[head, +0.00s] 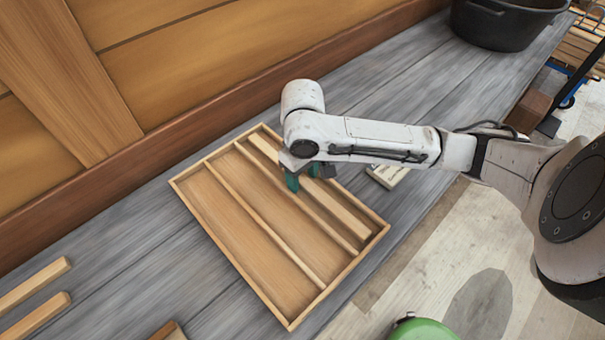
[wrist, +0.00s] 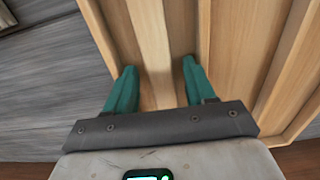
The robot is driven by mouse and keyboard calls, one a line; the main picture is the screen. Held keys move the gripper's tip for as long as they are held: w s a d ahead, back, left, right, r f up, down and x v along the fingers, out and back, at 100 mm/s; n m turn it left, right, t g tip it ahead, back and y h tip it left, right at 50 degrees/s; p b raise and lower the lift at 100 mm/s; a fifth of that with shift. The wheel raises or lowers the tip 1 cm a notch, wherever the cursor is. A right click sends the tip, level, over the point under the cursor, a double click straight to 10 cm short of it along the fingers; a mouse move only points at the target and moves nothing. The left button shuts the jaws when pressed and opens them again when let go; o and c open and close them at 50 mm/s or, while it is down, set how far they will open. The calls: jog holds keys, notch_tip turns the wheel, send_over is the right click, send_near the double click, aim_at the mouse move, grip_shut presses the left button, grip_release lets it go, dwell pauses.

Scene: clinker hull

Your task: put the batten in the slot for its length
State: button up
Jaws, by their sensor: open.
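A shallow wooden tray (head: 232,250) with long dividers forming slots lies on the grey plank bench. A pale batten (head: 345,217) lies lengthwise in the tray's right-hand slot; part of it is hidden by my gripper in the head view. My gripper (head: 305,178) is low over this slot, its green fingers pointing down. In the wrist view, my gripper (wrist: 158,85) is open, with one finger on each side of the batten (wrist: 150,35). I cannot tell whether the fingers touch it. Two loose battens (head: 34,286) (head: 36,316) lie at the lower left, outside the tray.
A wooden wall with a dark ledge runs behind the bench. A black pot (head: 497,28) stands at the far right. A small pale block (head: 386,175) lies right of the tray. Another wooden piece (head: 168,331) shows at the bottom edge. Bench left of the tray is mostly clear.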

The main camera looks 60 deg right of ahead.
aim_at(303, 179)
notch_tip(303, 179, up, 12)
dwell(0.5)
jog(key=shift+r, duration=0.1)
dwell(0.5)
